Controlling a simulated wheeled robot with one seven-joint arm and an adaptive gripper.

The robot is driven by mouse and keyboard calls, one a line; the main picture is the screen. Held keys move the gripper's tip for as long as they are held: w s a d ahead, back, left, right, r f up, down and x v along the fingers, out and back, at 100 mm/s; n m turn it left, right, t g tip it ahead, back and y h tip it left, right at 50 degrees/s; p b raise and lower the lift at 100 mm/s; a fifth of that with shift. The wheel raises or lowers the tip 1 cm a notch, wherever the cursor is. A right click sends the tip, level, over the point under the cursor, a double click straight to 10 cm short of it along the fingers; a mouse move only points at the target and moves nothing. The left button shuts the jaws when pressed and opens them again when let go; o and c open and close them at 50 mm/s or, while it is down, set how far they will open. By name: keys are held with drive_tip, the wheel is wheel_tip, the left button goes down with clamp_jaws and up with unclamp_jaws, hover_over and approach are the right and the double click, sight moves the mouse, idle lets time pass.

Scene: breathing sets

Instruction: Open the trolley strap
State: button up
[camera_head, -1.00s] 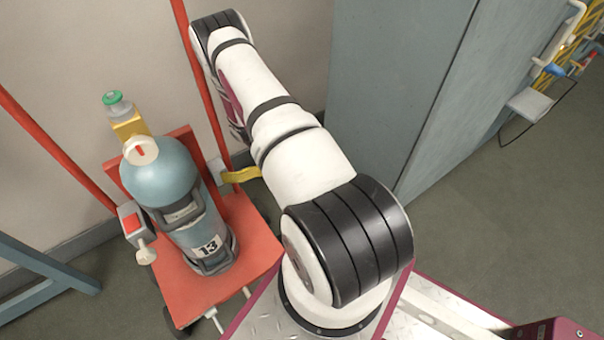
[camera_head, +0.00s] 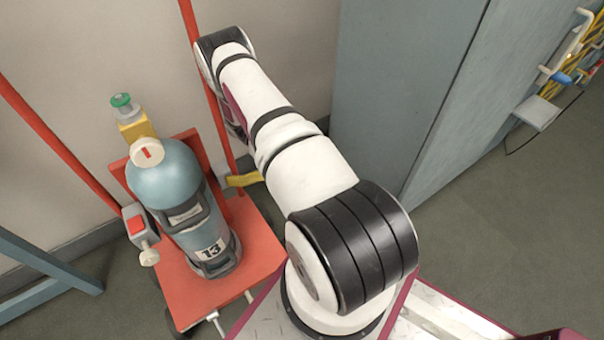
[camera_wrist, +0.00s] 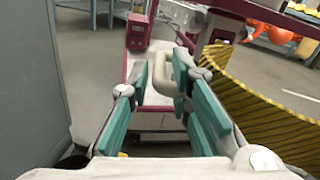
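The orange-red trolley (camera_head: 255,245) stands at the left in the head view and carries a blue-grey cylinder (camera_head: 165,185) marked 13. The yellow strap (camera_head: 243,180) sticks out at the trolley's right side, and I see no strap across the cylinder's front. A grey buckle with a red button (camera_head: 136,225) sits left of the cylinder. In the wrist view, the black-marked yellow strap (camera_wrist: 265,110) curves beside my gripper's right finger. My gripper (camera_wrist: 165,95) is open there, with teal pads apart and a beige curved bar between them. Contact is unclear. My arm hides it in the head view.
A tall grey-blue cabinet (camera_head: 400,90) stands close to the right of my arm. A blue frame (camera_head: 45,265) is at the lower left. Grey floor (camera_head: 500,240) lies free at the right. Orange objects (camera_wrist: 285,37) show far off in the wrist view.

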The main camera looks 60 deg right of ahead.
drive_tip(key=shift+w+d, duration=0.2)
drive_tip(key=shift+w, duration=1.2)
